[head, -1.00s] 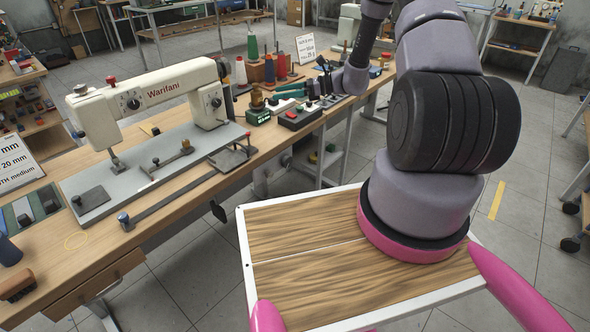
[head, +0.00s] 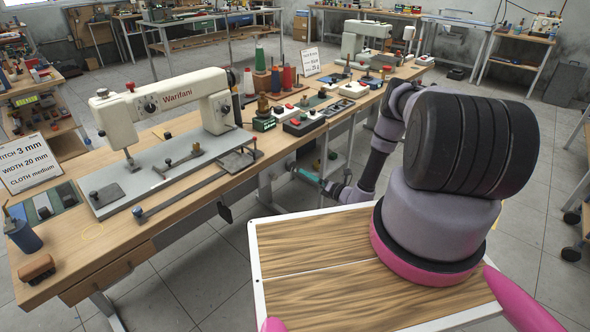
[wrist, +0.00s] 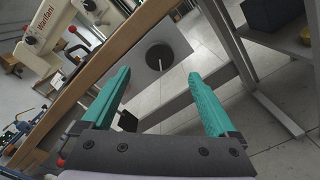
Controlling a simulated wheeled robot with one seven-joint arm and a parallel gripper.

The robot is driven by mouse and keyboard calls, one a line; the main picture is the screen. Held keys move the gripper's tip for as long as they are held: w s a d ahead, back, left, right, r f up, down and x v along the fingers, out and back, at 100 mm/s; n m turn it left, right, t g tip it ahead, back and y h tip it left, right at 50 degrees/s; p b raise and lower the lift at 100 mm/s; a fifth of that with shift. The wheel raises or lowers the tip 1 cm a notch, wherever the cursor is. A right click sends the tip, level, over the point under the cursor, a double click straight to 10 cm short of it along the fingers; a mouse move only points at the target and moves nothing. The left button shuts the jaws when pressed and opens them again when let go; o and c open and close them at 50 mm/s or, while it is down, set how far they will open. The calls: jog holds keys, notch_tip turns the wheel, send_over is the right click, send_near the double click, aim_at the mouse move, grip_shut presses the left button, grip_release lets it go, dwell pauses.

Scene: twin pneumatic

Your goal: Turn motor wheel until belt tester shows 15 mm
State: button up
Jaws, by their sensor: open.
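My gripper (head: 307,176) has teal fingers and is low beside the bench's front edge, below the top. In the wrist view my gripper (wrist: 163,98) is open, with nothing between its fingers. Ahead of them, under the bench, is a grey body with a dark round face (wrist: 160,57) and a pale rod at its middle; it may be the motor wheel, but I cannot be sure. The sewing machine (head: 165,100) marked Warifani stands on the bench. A small device with a green display (head: 264,122) stands right of it; its reading is too small, and I cannot tell whether it is the belt tester.
A sign (head: 30,163) reads pitch 3 mm, width 20 mm, cloth medium. Floor is clear between the bench and my wooden deck (head: 330,235).

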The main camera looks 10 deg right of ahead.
aim_at(293, 166)
jog(key=x, duration=0.8)
jog(key=shift+w+a, duration=0.2)
jog(key=c, duration=1.4)
